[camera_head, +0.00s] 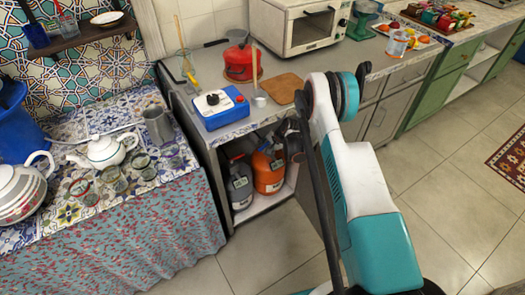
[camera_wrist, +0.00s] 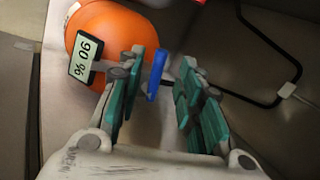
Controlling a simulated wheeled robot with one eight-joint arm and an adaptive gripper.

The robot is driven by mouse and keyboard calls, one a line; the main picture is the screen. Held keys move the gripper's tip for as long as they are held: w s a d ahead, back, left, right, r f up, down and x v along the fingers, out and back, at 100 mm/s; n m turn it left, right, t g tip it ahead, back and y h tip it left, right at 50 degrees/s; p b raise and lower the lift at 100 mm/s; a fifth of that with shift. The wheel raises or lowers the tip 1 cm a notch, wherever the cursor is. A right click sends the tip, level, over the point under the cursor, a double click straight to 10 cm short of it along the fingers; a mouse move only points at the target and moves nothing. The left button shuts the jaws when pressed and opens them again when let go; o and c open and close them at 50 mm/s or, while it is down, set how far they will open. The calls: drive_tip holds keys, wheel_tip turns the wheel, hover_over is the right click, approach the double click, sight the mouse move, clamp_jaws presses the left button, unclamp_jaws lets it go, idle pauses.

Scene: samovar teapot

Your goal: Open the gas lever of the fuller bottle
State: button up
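An orange gas bottle (camera_head: 268,172) and a grey gas bottle (camera_head: 240,186) stand side by side in the open space under the counter. In the wrist view the orange bottle (camera_wrist: 98,25) is at the upper left, with a small display (camera_wrist: 86,57) that seems to read 90 %, seen tilted. A blue lever (camera_wrist: 156,74) stands between the fingers of my gripper (camera_wrist: 164,64), nearer the left finger. The fingers are apart, with a gap between the lever and the right finger. Whether the left finger touches it is unclear. The grey bottle's display is too small to read.
The counter (camera_head: 205,138) edge lies above the bottles, and the compartment walls close them in. A black hose (camera_wrist: 262,103) runs along the right of the wrist view. A blue gas stove (camera_head: 220,107) stands on the counter. The tiled floor in front is clear.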

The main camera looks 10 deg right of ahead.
sight(261, 149)
drive_tip(key=shift+b+x, duration=0.5)
drive_tip(key=shift+x, duration=1.4)
drive_tip(key=shift+c, duration=0.5)
drive_tip(key=shift+s, duration=0.1)
clamp_jaws()
